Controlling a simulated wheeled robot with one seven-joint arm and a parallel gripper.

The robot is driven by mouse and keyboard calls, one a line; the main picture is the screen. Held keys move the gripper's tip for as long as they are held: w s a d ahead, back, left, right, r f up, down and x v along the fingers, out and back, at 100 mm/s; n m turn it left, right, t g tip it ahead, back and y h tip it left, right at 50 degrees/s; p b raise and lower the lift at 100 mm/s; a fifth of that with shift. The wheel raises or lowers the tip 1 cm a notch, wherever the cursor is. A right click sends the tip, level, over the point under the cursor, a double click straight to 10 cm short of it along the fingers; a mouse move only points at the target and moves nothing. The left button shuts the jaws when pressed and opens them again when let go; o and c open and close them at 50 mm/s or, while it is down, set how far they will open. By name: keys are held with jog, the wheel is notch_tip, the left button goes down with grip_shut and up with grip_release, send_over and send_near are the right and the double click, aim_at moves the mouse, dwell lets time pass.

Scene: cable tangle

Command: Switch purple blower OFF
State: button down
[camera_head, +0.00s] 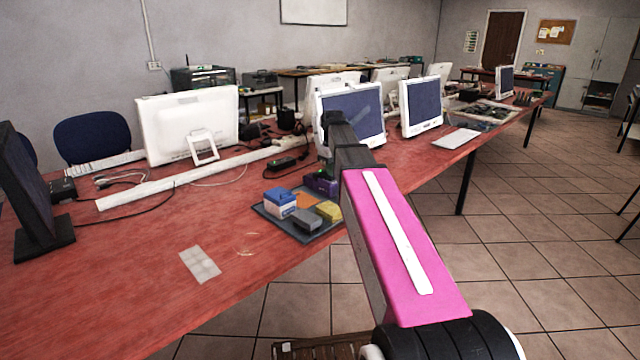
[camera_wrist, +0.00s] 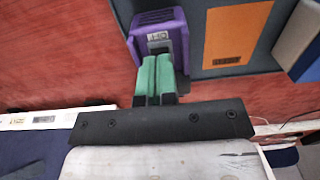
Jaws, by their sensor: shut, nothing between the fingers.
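The purple blower (camera_head: 322,184) sits at the back right corner of a dark tray, partly hidden behind my arm in the head view. In the wrist view the purple blower (camera_wrist: 180,22) shows slatted vents and a small grey panel (camera_wrist: 158,38) with dark marks. The lettering is too small to read surely. My gripper (camera_wrist: 159,58) has green fingers, shut and empty. Their tips overlap the lower edge of the blower's panel in the picture. I cannot tell whether they touch it. The head view mostly hides the fingers behind my arm.
The tray (camera_head: 265,211) also holds a blue-and-white box (camera_head: 280,203), an orange piece (camera_head: 305,198), a grey block (camera_head: 306,220) and a yellow block (camera_head: 329,211). Monitors and cables stand behind on the red table (camera_head: 120,285). The table's front left is mostly clear.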

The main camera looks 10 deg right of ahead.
jog(key=shift+f, duration=0.8)
dwell(0.4)
jog(key=shift+r, duration=3.5)
